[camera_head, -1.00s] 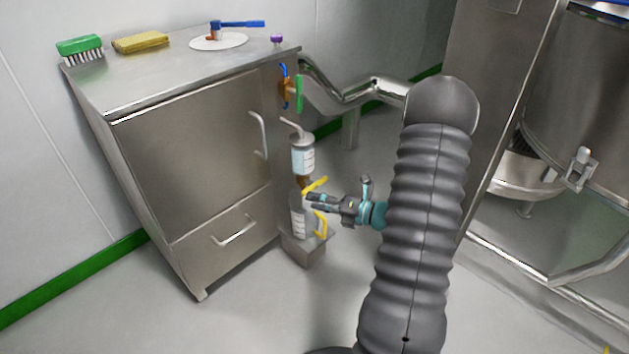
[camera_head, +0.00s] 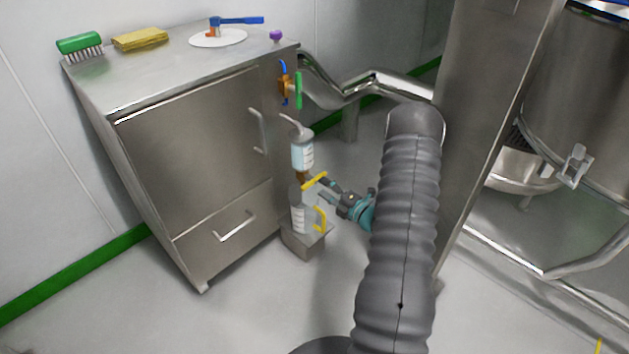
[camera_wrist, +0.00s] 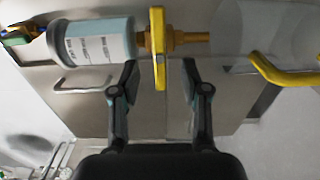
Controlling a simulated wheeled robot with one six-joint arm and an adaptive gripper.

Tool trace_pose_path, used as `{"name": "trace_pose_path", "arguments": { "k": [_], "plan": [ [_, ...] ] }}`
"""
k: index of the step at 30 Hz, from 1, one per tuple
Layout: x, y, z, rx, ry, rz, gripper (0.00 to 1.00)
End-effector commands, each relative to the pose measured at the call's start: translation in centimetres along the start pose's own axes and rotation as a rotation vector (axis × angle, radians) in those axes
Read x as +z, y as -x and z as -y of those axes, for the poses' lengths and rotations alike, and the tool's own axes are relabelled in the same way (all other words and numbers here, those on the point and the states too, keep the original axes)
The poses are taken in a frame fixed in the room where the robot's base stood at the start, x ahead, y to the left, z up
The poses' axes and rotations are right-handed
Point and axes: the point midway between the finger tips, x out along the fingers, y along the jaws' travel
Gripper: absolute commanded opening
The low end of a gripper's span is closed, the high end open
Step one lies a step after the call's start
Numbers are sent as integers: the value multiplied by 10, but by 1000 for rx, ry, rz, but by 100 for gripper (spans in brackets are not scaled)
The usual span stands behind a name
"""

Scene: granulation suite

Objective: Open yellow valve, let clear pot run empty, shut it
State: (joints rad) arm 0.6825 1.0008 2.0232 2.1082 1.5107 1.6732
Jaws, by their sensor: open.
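The clear pot (camera_head: 303,152), holding pale blue liquid behind a printed label, hangs upright at the cabinet's right side. It also shows in the wrist view (camera_wrist: 95,42). Below it is a brass valve (camera_wrist: 185,40) with a yellow lever (camera_head: 315,180), which stands crosswise to the brass body in the wrist view (camera_wrist: 158,48). A clear jug (camera_head: 298,218) with a yellow handle (camera_wrist: 285,74) stands under the valve. My gripper (camera_head: 323,188) is open and empty. In the wrist view its fingertips (camera_wrist: 160,80) lie on either side of the lever's free end; contact cannot be told.
The jug stands on a small steel ledge (camera_head: 304,245). Above the pot are a blue and a green lever (camera_head: 298,90) on pipework. The steel cabinet (camera_head: 190,155) carries a green brush (camera_head: 80,44), a yellow sponge (camera_head: 140,39) and a white disc. A steel pipe (camera_head: 375,85) runs behind.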

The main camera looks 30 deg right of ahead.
Motion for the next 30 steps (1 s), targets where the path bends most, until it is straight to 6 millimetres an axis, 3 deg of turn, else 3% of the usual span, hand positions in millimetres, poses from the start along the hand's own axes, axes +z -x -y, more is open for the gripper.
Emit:
{"name": "trace_pose_path", "arguments": {
  "k": [3, 9, 22, 28, 30],
  "plan": [
    [-1, -22, 0, 0, 2, -4, 46],
    [0, -45, 0, 0, 3, -1, 46],
    [0, -54, 0, 0, 1, -1, 46],
    [0, -54, 0, 0, 1, 0, 0],
    [0, -54, 0, 0, 2, 0, 0]
  ]
}}
